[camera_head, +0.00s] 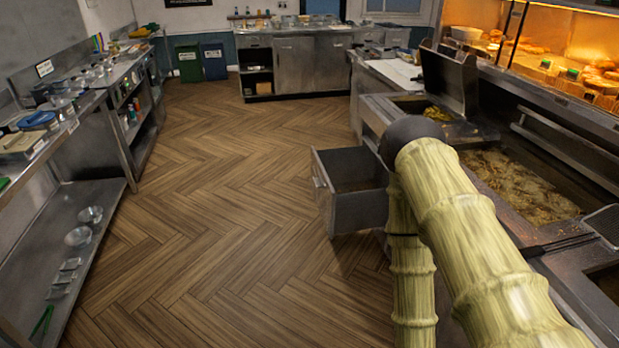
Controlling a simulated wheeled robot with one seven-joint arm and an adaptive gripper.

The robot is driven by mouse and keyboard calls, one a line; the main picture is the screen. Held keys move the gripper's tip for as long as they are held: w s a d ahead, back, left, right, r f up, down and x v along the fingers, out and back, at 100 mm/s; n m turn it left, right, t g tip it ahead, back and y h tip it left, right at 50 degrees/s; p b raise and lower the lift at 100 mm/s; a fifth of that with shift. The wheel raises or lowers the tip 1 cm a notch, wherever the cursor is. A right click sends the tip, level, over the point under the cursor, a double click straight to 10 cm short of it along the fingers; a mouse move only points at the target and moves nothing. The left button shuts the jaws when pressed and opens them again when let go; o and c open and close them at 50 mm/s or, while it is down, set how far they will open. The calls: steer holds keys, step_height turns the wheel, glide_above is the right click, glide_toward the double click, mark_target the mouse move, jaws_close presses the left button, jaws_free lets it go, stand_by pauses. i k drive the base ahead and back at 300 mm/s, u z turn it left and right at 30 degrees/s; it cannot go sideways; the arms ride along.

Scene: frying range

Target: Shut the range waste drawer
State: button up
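The waste drawer (359,211) stands pulled out from the front of the frying range (565,262), low on its left side. Its metal front faces left over the floor, and its inside (352,175) looks empty where it shows. My arm, in a pale yellow sleeve, reaches from the lower right up to the range edge, and part of it passes in front of the drawer's right end. My gripper is not to be seen; whether anything touches the drawer cannot be told.
Fryer pans (520,185) with frying food lie open in the range top, and a raised metal lid (449,78) stands behind my arm. A steel bench (75,105) with shelves runs along the left. The wooden floor (210,200) between is clear. Green (189,64) and blue (215,62) bins stand at the back.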

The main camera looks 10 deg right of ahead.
mark_target(349, 184)
steer(key=z, duration=0.05)
steer(key=i, duration=2.6)
steer(key=u, duration=0.2)
